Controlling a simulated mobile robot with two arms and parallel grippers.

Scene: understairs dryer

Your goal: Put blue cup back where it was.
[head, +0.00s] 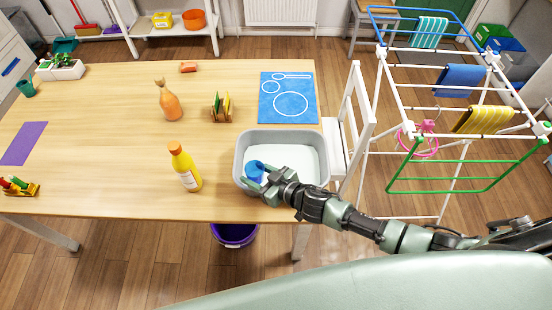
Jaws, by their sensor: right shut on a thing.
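The blue cup (254,170) is at the left part of a grey wash basin (241,150) on the wooden table. My right gripper (262,180) reaches in from the right over the basin's front and is shut on the cup. The fingers and wrist hide part of the cup, and I cannot tell whether it touches the basin's bottom. A blue mat (300,112) with white outlines lies behind the basin. My left gripper is not in view.
A yellow bottle (185,168), an orange bottle (169,102) and a small rack (220,108) stand left of the basin. A white chair (352,120) and a drying rack (400,115) stand on the right. A purple bucket (234,236) is below the table. The table's middle left is clear.

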